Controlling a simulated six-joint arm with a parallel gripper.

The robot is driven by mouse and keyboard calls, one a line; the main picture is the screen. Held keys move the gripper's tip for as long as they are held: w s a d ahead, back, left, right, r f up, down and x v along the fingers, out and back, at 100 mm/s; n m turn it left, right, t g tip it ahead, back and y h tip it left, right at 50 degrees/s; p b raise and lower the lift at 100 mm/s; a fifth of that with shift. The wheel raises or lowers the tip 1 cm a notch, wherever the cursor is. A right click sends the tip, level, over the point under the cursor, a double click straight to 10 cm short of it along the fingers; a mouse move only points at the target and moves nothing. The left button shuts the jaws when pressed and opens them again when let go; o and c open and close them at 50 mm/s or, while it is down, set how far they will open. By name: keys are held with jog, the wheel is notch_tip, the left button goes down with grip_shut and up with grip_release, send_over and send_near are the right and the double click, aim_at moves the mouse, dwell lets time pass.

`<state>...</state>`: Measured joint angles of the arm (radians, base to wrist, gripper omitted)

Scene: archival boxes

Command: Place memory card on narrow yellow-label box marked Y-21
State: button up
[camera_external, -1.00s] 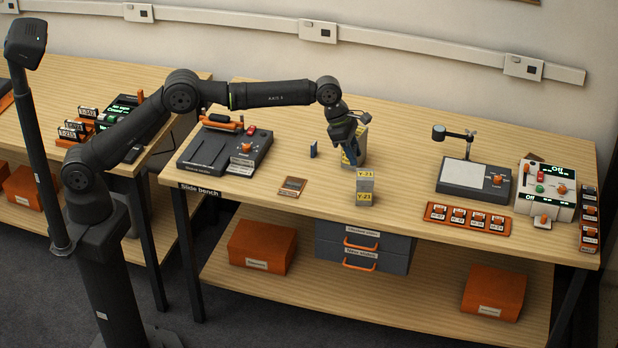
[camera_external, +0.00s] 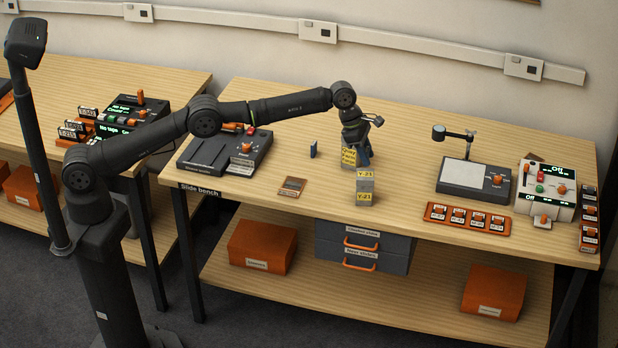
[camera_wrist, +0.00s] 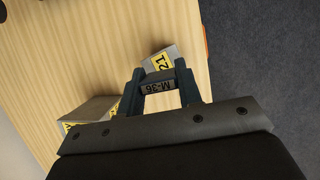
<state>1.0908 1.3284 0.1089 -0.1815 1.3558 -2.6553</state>
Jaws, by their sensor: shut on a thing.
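My gripper (camera_wrist: 158,85) is shut on a small dark card marked M-36 (camera_wrist: 158,87), the memory card, held between the fingertips. In the external view my gripper (camera_external: 363,161) points down just behind the narrow grey box with yellow Y-21 labels (camera_external: 366,186). The card cannot be made out there. In the wrist view the narrow box (camera_wrist: 172,53) shows just beyond the fingertips, its label partly hidden. The card appears apart from the box, but its height above it is unclear.
A larger grey box with a yellow label (camera_external: 349,157) stands behind the narrow one and shows at left in the wrist view (camera_wrist: 92,110). A small dark upright piece (camera_external: 314,149) and a brown flat item (camera_external: 293,187) are to the left. Open bench lies to the right.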

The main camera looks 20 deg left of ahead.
jog(key=shift+f, duration=2)
jog(key=o, duration=1)
jog(key=shift+f, duration=0.15)
jog(key=shift+c, duration=0.2)
jog(key=v, duration=1.2)
jog(key=x, duration=1.1)
jog(key=shift+d, duration=0.25)
jog(key=shift+r, duration=0.7)
